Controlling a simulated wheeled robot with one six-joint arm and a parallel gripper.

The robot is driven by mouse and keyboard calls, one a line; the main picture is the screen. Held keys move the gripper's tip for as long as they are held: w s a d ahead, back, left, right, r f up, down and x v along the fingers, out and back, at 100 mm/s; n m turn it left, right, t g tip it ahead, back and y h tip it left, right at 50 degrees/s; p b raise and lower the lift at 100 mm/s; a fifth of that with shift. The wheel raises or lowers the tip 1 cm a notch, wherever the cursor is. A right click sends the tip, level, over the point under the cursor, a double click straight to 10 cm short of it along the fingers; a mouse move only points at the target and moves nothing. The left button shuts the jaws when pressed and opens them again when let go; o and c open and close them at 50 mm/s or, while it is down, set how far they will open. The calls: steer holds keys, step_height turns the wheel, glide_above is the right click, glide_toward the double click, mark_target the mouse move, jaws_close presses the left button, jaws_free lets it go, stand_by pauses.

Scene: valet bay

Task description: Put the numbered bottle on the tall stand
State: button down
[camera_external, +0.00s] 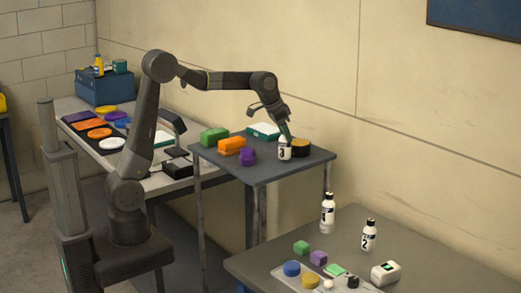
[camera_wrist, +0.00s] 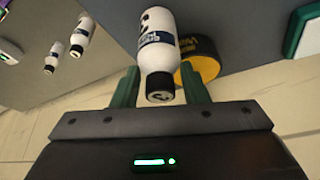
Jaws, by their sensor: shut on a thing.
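My gripper (camera_external: 286,136) is shut on a white bottle with a black cap and a number 3 (camera_external: 284,151). The bottle is upright at the top of the tall grey stand (camera_external: 262,174); I cannot tell whether its base touches it. In the wrist view the bottle (camera_wrist: 157,45) sits between the green fingers (camera_wrist: 160,88), cap toward me. Two similar bottles, one marked 2 (camera_external: 368,236) and one whose number is unclear (camera_external: 327,213), stand on the lower table at the right.
On the stand are a black and yellow round thing (camera_external: 300,148) close beside the bottle, a purple piece (camera_external: 247,157), orange (camera_external: 232,145) and green (camera_external: 214,137) blocks, and a white-green box (camera_external: 263,131). The stand's front is clear. The lower table (camera_external: 262,262) holds small coloured blocks.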

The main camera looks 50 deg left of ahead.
steer(key=shift+f, duration=0.4)
steer(key=shift+f, duration=0.15)
steer(key=c, duration=0.8)
jaws_free()
steer(key=shift+c, duration=0.2)
steer(key=shift+r, duration=0.25)
steer(key=b+v, duration=0.1)
steer(key=v, duration=1)
steer(key=shift+r, duration=0.4)
